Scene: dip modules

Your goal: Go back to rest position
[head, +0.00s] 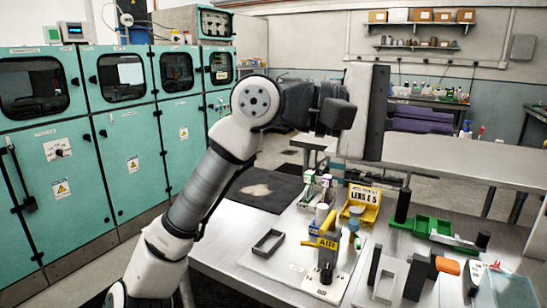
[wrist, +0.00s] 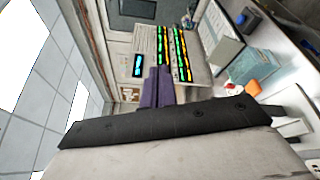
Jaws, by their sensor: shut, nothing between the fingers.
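My arm rises from the bottom left of the head view and bends at the elbow toward the right. My gripper (head: 376,112) is at its end, a pale and black upright block held well above the worktable (head: 225,262). It is shut and empty; its fingertips are hard to make out. In the wrist view the pale hand with its black bolted edge (wrist: 170,122) fills the bottom. Nothing touches the gripper in either view.
On the worktable are a yellow lens bin (head: 364,205), a yellow AIR tool (head: 326,243), a black frame (head: 268,242), a green tray (head: 433,227) and a black mat (head: 262,190). Teal cabinets (head: 130,150) line the left. A purple object (wrist: 158,90) shows in the wrist view.

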